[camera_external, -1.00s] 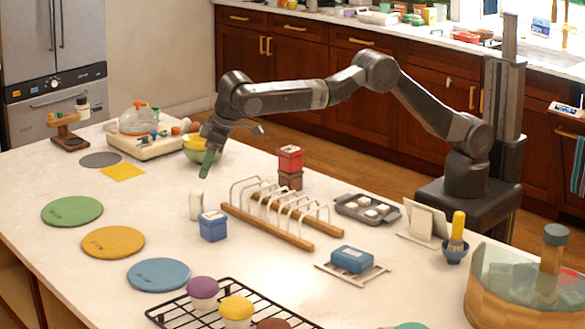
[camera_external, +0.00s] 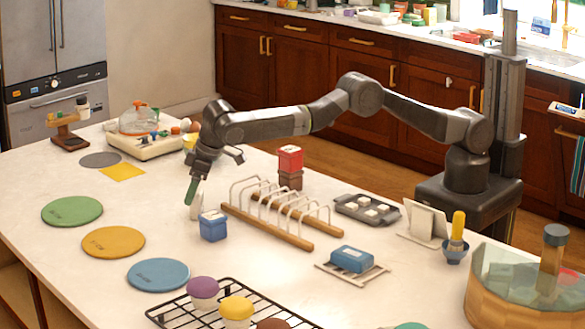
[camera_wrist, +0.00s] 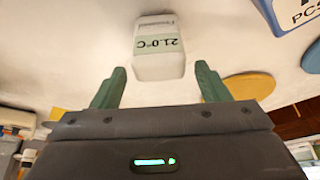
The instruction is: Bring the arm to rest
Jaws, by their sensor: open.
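My gripper (camera_external: 192,190) hangs at the end of my arm over the left part of the white counter, pointing down. In the wrist view my gripper (camera_wrist: 160,88) shows two green fingers spread apart, with nothing held between them. A small white block (camera_wrist: 159,62) with a "21.0°C" label stands just beyond and between the fingertips. In the external view this white block (camera_external: 197,208) is partly hidden behind the green fingers. I cannot tell whether the fingers touch it.
A blue box (camera_external: 214,226) stands close to the gripper's right. A wire rack (camera_external: 285,210) with wooden rails and stacked red and brown boxes (camera_external: 290,160) lie further right.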

